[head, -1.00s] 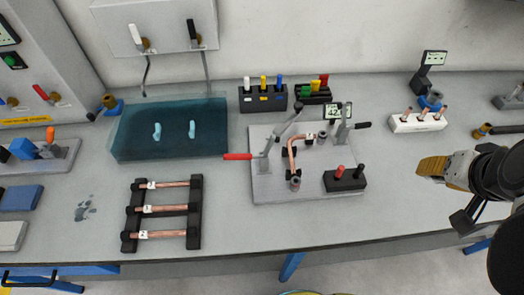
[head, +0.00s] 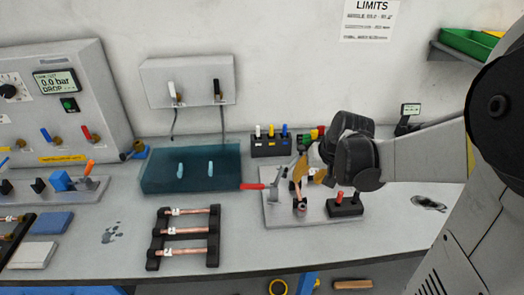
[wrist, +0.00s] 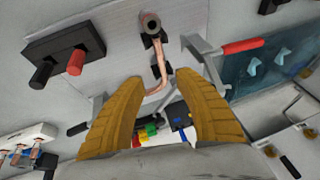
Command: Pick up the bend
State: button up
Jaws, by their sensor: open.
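The bend is a copper tube (wrist: 160,62) in the wrist view, with a straight length and a curve near my fingers. In the head view a short piece of the bend (head: 297,187) shows beside my gripper; the rest is hidden behind it. It stands in a fixture on a light grey plate (head: 281,216). My gripper (wrist: 161,82) is open, with its two yellow fingers on either side of the curved lower end of the bend. In the head view my gripper (head: 311,170) is over the plate. I cannot tell whether the fingers touch the tube.
A red-handled clamp (head: 252,187) is left of the bend. A black block with red and black pegs (head: 345,207) stands at the plate's right front. A black rack (head: 155,245) with copper tubes and a teal tank (head: 160,170) are to the left. Bench between rack and plate is clear.

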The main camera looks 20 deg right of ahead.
aim_at(298, 186)
jog(key=b+x, duration=0.3)
jog(key=x, duration=0.4)
jog(key=shift+w+a+f, duration=0.1)
jog(key=shift+w+a, duration=0.05)
jog(key=shift+w, duration=0.1)
jog(key=shift+f+b, duration=0.2)
jog(key=shift+b, duration=0.1)
dwell(0.3)
grip_shut()
